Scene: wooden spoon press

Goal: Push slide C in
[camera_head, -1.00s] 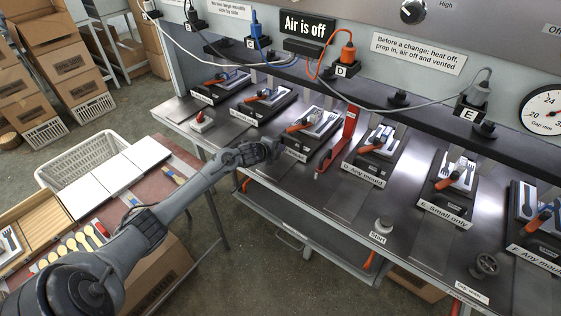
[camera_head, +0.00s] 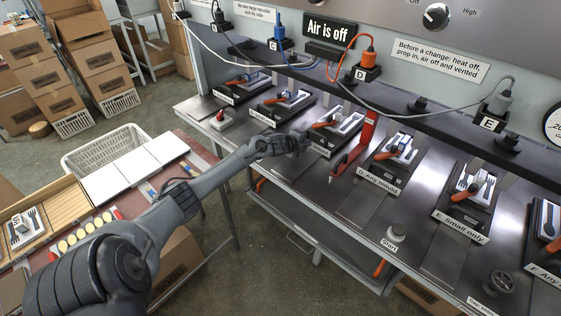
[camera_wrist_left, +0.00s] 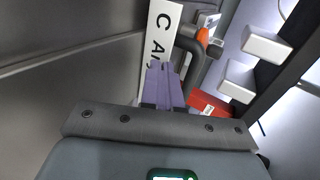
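Slide C (camera_head: 338,127) sits on the press bench in the row of slides, with a mould and an orange-handled clamp on it. My left gripper (camera_head: 304,140) is at its front left edge and hides part of its front label in the head view. In the left wrist view, the white label with the letter C (camera_wrist_left: 160,48) lies just beyond my left fingers (camera_wrist_left: 165,84), which are together with nothing seen between them. A dark curved handle (camera_wrist_left: 190,50) is close beside them. Contact cannot be told. My right gripper is not in view.
A red prop (camera_head: 354,150) stands right of slide C. Slide D (camera_head: 385,165) is further right, and another slide (camera_head: 283,103) is to the left. The start button (camera_head: 396,232) is at the front. A sign (camera_head: 331,32) reads "Air is off".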

